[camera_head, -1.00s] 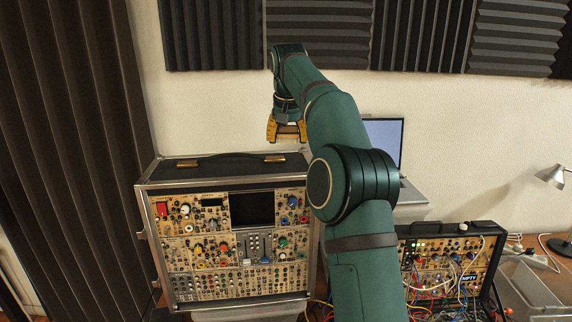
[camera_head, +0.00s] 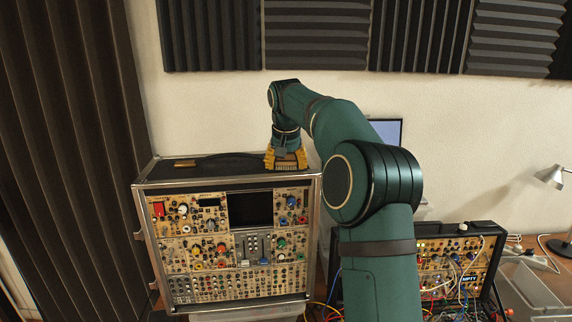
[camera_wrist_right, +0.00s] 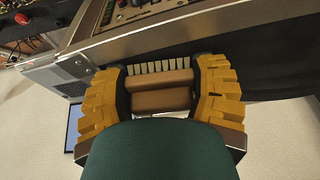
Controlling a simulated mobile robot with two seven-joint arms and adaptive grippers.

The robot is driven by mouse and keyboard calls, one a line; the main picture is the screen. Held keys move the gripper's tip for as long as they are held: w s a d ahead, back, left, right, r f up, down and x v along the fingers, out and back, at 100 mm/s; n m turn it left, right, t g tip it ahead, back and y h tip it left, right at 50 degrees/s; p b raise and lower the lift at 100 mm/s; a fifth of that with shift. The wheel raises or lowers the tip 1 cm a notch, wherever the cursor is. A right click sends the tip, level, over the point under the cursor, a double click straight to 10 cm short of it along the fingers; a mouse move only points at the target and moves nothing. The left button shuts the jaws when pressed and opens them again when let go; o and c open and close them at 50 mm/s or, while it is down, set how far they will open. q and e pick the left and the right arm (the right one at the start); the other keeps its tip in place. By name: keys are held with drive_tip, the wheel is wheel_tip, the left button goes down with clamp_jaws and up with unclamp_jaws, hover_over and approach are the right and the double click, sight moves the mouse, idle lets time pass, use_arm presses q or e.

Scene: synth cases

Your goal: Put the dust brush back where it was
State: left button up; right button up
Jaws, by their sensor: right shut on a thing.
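My right gripper (camera_head: 287,163) is at the top right of the large synth case (camera_head: 133,195), low over its black lid. In the wrist view the gripper's yellow fingers (camera_wrist_right: 160,75) are shut on the dust brush (camera_wrist_right: 162,97), a brown block with a row of pale bristles. The bristles point away from my wrist, towards the case top. In the head view the brush is mostly hidden by the gripper. I cannot tell whether the bristles touch the lid. My left gripper is not in view.
The case lid has a black handle (camera_head: 222,158) and a brass latch (camera_head: 186,163) left of the gripper. A smaller patched synth case (camera_head: 480,235), a laptop (camera_head: 387,131), a clear bin (camera_head: 530,290) and a lamp (camera_head: 551,177) are to the right.

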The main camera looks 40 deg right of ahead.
drive_tip(key=shift+f, duration=0.15)
drive_tip(key=o, duration=1.3)
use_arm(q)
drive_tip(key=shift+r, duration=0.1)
use_arm(e)
drive_tip(key=shift+r, duration=0.5)
use_arm(q)
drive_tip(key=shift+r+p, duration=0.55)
drive_tip(key=shift+p, duration=0.1)
use_arm(e)
drive_tip(key=v, duration=1.1)
drive_tip(key=shift+s+r, duration=0.1)
drive_tip(key=shift+r, duration=0.05)
